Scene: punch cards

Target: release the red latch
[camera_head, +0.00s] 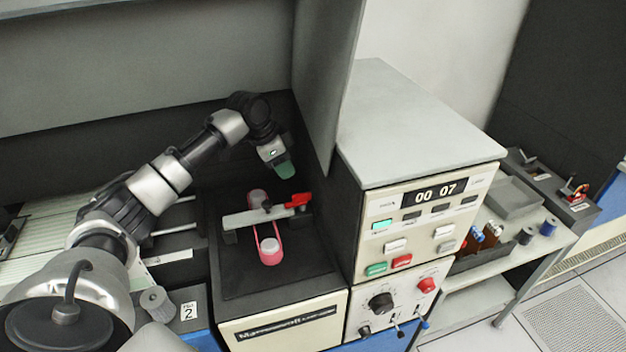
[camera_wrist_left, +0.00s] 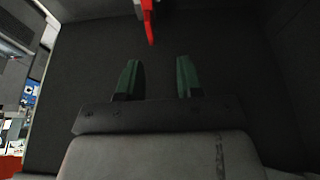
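The red latch (camera_head: 299,200) sits at the right end of a pale bar (camera_head: 244,219) inside the dark bay in the head view. Its red end also shows at the top of the left wrist view (camera_wrist_left: 149,22). My left gripper (camera_head: 284,170) is above and slightly behind the latch, apart from it. In the left wrist view its two green fingers (camera_wrist_left: 157,78) are spread with nothing between them; the latch lies beyond the fingertips. My right gripper is not in view.
A pink loop (camera_head: 269,248) lies under the bar. The bay has a dark panel (camera_head: 328,90) on its right, beside a cream console (camera_head: 410,235) with buttons and a "00 07" display. A shelf with spools (camera_head: 547,229) stands farther right.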

